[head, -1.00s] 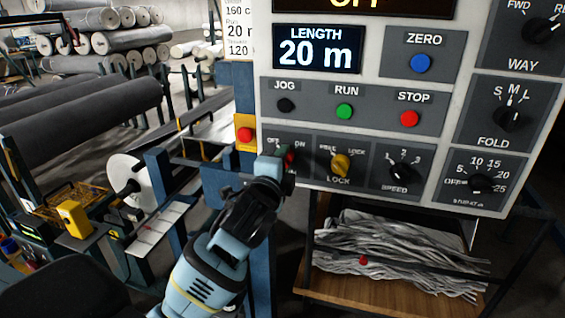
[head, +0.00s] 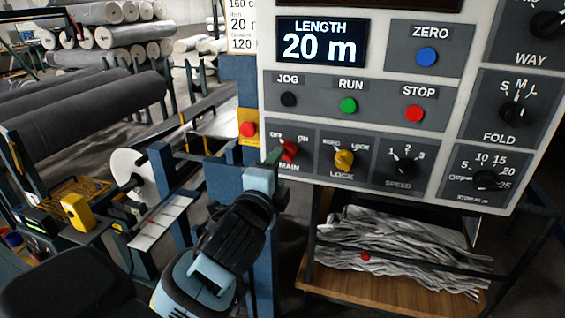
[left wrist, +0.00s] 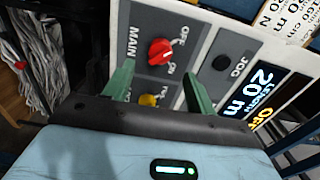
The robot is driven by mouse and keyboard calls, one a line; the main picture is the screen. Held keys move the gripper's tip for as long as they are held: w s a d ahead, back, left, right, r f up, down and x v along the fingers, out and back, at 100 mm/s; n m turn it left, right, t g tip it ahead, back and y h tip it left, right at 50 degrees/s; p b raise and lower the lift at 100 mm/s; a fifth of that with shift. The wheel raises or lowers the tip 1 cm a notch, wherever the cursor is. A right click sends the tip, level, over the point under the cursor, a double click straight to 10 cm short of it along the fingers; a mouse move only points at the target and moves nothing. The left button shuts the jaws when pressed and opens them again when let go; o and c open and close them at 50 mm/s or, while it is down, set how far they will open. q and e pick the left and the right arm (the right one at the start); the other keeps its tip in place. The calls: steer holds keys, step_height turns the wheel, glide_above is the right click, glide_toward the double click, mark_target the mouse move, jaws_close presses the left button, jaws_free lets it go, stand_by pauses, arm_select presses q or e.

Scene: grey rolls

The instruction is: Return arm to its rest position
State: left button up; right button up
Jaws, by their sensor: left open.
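My left gripper (head: 268,168) is in front of the lower left corner of the control panel (head: 375,60). It is open and empty. Its two green fingers (left wrist: 158,88) show apart in the left wrist view. The red MAIN knob (head: 289,150) sits just beyond the fingertips, and it also shows in the left wrist view (left wrist: 160,52), clear of both fingers. I cannot tell for sure which mark the knob points to. The yellow LOCK knob (head: 343,160) is to its right, and in the left wrist view it is partly hidden. My right gripper is not in view.
A red button on a yellow box (head: 248,129) is left of the panel. A blue post (head: 262,265) stands behind my left arm. A wooden shelf (head: 385,287) with grey strips is below the panel. Grey rolls (head: 85,108) lie at the left.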

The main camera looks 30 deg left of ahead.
arm_select(q)
steer(key=shift+v, duration=0.8)
steer(key=shift+f, duration=0.1)
steer(key=s+d+f+n+g+h, duration=0.2)
steer(key=f, duration=1)
steer(key=s+d+f+n+g+h, duration=0.2)
steer(key=f+n, duration=0.1)
steer(key=f, duration=0.9)
steer(key=s+d+f+n+g+h, duration=0.2)
steer(key=s+f+n, duration=0.6)
steer(key=s+f, duration=1.1)
steer(key=shift+s+d+f+g, duration=0.45)
steer(key=shift+d+g, duration=0.3)
steer(key=shift+g, duration=0.25)
steer(key=shift+c, duration=0.3)
